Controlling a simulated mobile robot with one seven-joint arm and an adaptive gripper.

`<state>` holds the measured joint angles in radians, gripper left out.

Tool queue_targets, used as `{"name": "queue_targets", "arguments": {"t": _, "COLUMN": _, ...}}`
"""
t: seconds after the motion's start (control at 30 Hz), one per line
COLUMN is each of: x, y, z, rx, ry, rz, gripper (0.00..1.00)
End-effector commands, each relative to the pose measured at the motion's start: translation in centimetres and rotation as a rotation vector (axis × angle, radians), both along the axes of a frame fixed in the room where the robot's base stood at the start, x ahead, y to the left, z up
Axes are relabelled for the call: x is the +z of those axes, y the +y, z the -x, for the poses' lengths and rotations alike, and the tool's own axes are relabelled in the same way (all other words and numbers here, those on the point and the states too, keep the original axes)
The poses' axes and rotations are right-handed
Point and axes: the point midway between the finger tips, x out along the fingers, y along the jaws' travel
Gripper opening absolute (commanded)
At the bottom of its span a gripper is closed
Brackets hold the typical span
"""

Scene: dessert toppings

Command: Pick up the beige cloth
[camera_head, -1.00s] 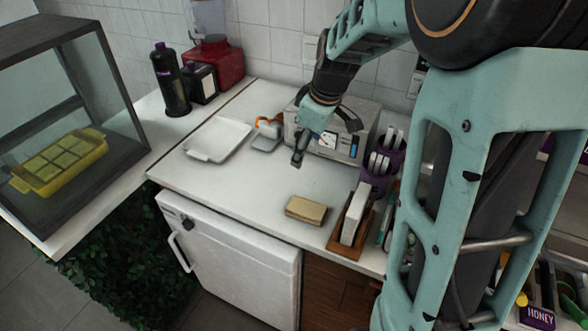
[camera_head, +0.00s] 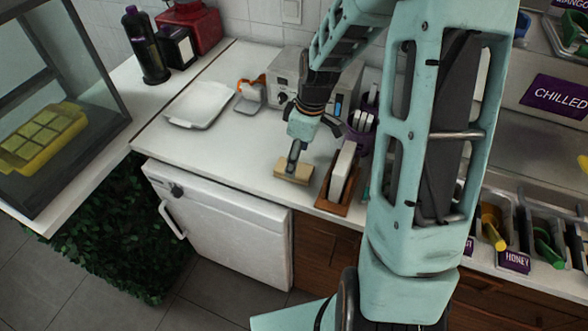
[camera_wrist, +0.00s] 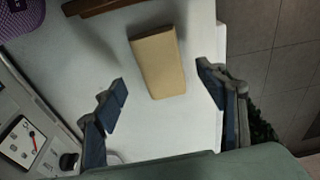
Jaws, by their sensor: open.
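The beige cloth (camera_head: 293,171) is a folded block lying flat on the white counter near its front edge. In the wrist view the cloth (camera_wrist: 158,62) lies between and ahead of my two fingers, with its far end beyond the fingertips. My gripper (camera_wrist: 165,85) is open, with one finger on each side of the cloth and a gap to each. In the head view my gripper (camera_head: 293,160) is just over the cloth, and its fingers hide part of it. I cannot tell the exact height above the counter.
A wooden holder (camera_head: 332,208) with a white block stands just right of the cloth. A purple cup (camera_head: 362,130) and a grey machine (camera_head: 287,72) stand behind. A white tray (camera_head: 198,104) is at the left. The counter left of the cloth is clear.

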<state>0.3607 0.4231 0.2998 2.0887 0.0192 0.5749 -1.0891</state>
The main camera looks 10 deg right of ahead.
Motion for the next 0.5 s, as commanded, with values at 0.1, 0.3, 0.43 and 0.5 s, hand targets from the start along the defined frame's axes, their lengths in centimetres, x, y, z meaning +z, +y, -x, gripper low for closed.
{"name": "queue_targets", "arguments": {"t": 0.1, "x": -1.8, "y": 0.5, "z": 0.1, "rx": 0.002, "ry": 0.004, "rz": -0.001, "gripper": 0.65}}
{"name": "queue_targets", "arguments": {"t": 0.3, "x": -3.4, "y": 0.6, "z": -0.2, "rx": 0.0, "ry": 0.001, "rz": -0.001, "gripper": 0.65}}
{"name": "queue_targets", "arguments": {"t": 0.43, "x": -3.5, "y": 0.6, "z": -0.2, "rx": 0.0, "ry": -0.001, "rz": 0.0, "gripper": 0.65}}
{"name": "queue_targets", "arguments": {"t": 0.5, "x": -3.4, "y": 0.6, "z": -0.2, "rx": 0.0, "ry": -0.001, "rz": 0.0, "gripper": 0.65}}
